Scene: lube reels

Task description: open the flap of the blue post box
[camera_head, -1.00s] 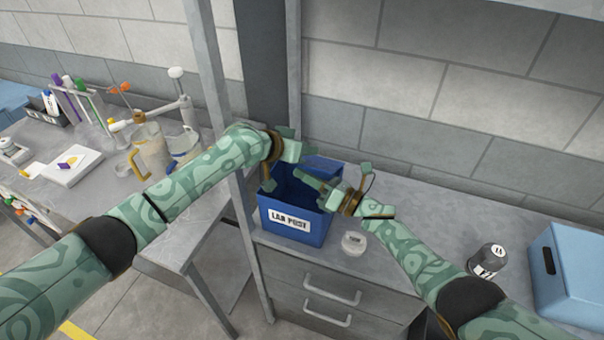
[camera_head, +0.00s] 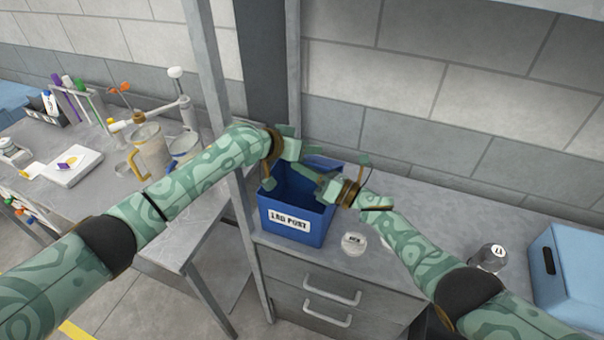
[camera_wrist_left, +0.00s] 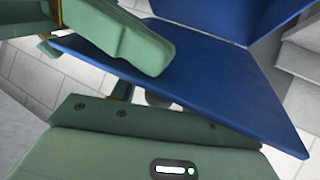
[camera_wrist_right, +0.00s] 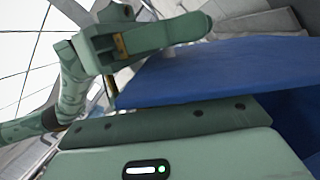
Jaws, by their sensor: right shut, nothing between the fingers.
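The blue post box (camera_head: 290,222), labelled "LAB POST", stands on the grey cabinet top. Its dark inside shows from above. A blue panel at its back (camera_head: 325,164) is partly hidden by my grippers; I cannot tell surely whether it is the flap. A broad blue panel fills much of the left wrist view (camera_wrist_left: 215,95) and also shows in the right wrist view (camera_wrist_right: 190,82). My left gripper (camera_head: 293,150) is over the box's back left; its jaw opening is unclear. My right gripper (camera_head: 310,174) is shut and empty, over the box from the right. Contact is unclear.
A small clear round container (camera_head: 353,243) stands right of the box. A grey post (camera_head: 212,80) rises left of the box. The bench at left holds a beige jug (camera_head: 150,150).

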